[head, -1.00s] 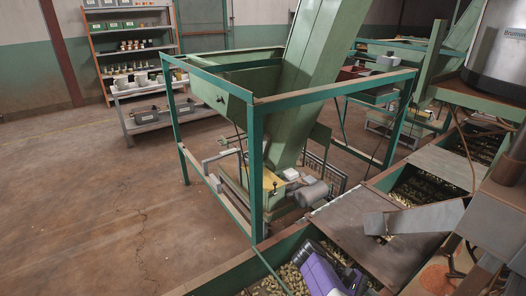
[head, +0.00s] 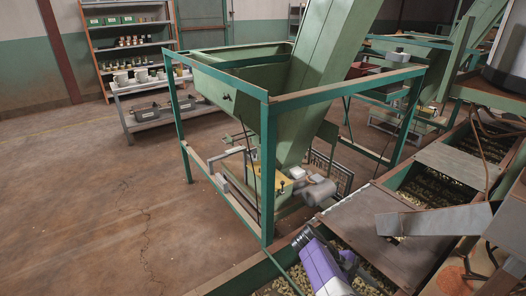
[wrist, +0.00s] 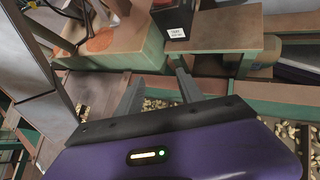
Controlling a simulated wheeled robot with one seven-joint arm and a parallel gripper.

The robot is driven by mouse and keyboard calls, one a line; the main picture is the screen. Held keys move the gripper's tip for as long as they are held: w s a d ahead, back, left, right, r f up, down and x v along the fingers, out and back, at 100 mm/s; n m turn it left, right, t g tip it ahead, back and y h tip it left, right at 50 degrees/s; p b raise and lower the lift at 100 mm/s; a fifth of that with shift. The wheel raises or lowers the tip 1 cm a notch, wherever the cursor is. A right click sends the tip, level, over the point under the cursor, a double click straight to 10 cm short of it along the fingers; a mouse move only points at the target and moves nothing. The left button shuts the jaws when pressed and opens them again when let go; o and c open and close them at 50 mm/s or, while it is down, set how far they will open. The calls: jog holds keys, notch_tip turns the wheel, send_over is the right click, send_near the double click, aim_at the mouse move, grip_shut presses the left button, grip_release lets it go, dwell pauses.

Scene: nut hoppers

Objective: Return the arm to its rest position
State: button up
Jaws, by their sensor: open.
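My arm's purple end section (head: 322,266) shows at the bottom of the head view, over a green hopper trough of nuts (head: 280,287). In the wrist view my gripper (wrist: 158,92) has its two grey fingers spread apart. Nothing is held between them. Nuts (wrist: 160,104) lie beyond and below the fingers in that view. In the head view the fingertips are too small and cluttered to make out.
A green steel frame (head: 268,170) with a sloping conveyor (head: 320,80) stands just beyond my arm. More nut hoppers (head: 435,190) and a grey metal chute (head: 435,220) are at right. Open floor (head: 90,210) lies at left; shelves (head: 125,45) stand behind.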

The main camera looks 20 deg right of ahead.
jog(key=w+a+f+m+t+y, duration=0.3)
jog(key=w+a+f+t, duration=0.4)
jog(key=t, duration=0.6)
jog(key=s+a+r+m+t+y+p, duration=0.1)
jog(key=s+a+r+t+y, duration=0.2)
jog(key=s+r, duration=0.7)
jog(key=s+a+r+m+t+y, duration=0.1)
jog(key=s+a+r+m+t, duration=0.1)
jog(key=s+a+r+t, duration=0.5)
jog(key=s+a+r+m+y+p, duration=0.1)
jog(key=s+a+r, duration=0.2)
jog(key=s+r, duration=0.9)
jog(key=s+a+r+g, duration=0.1)
jog(key=s+g, duration=0.1)
jog(key=s, duration=0.7)
jog(key=shift+s+r+y, duration=0.2)
jog(key=shift+y, duration=0.1)
